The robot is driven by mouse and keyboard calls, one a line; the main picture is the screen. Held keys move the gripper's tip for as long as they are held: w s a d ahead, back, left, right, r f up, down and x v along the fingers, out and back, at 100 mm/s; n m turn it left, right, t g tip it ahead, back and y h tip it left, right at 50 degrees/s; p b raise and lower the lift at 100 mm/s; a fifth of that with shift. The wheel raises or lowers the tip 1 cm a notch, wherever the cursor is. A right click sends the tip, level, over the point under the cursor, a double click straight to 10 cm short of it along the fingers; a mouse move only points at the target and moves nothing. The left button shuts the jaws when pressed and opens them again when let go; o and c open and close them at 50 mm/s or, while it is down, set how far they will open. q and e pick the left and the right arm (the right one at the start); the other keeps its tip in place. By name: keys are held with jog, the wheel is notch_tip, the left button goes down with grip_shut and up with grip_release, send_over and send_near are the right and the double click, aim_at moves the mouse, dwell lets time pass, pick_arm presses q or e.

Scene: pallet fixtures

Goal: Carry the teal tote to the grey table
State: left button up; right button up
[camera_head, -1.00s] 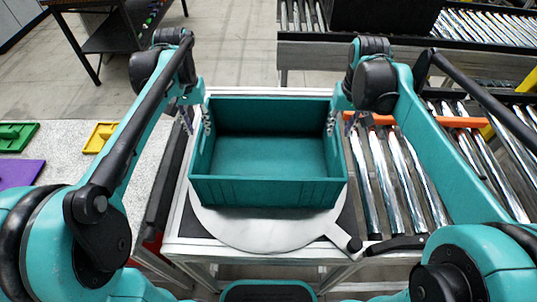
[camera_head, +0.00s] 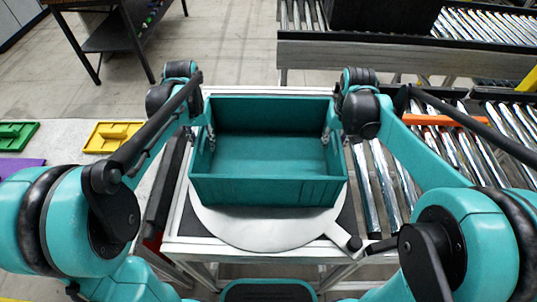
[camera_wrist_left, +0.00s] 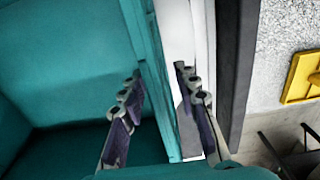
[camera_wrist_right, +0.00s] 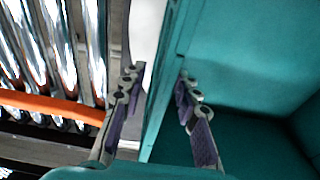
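The teal tote (camera_head: 265,190), open-topped and empty, stands upright on a round pale plate (camera_head: 260,232) in the middle of the head view. My left gripper (camera_head: 202,138) straddles its left wall, one finger inside and one outside. In the left wrist view, gaps show between the left gripper's fingers (camera_wrist_left: 157,95) and the wall. My right gripper (camera_head: 335,140) straddles the right wall the same way, and its fingers (camera_wrist_right: 157,90) also look spread. A speckled light grey tabletop (camera_head: 60,137) lies at the left.
Green (camera_head: 15,135), yellow (camera_head: 110,136) and purple (camera_head: 18,167) fixtures lie on the grey tabletop. Roller conveyors (camera_head: 385,185) run right of the tote and at the back. An orange bar (camera_head: 430,119) crosses the right rollers. A dark table (camera_head: 110,32) stands at back left.

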aim_at(200, 132)
pick_arm(q)
grip_shut()
pick_arm(e)
grip_shut()
pick_arm(q)
jog(key=shift+r, duration=0.1)
pick_arm(e)
jog(key=shift+r, duration=0.1)
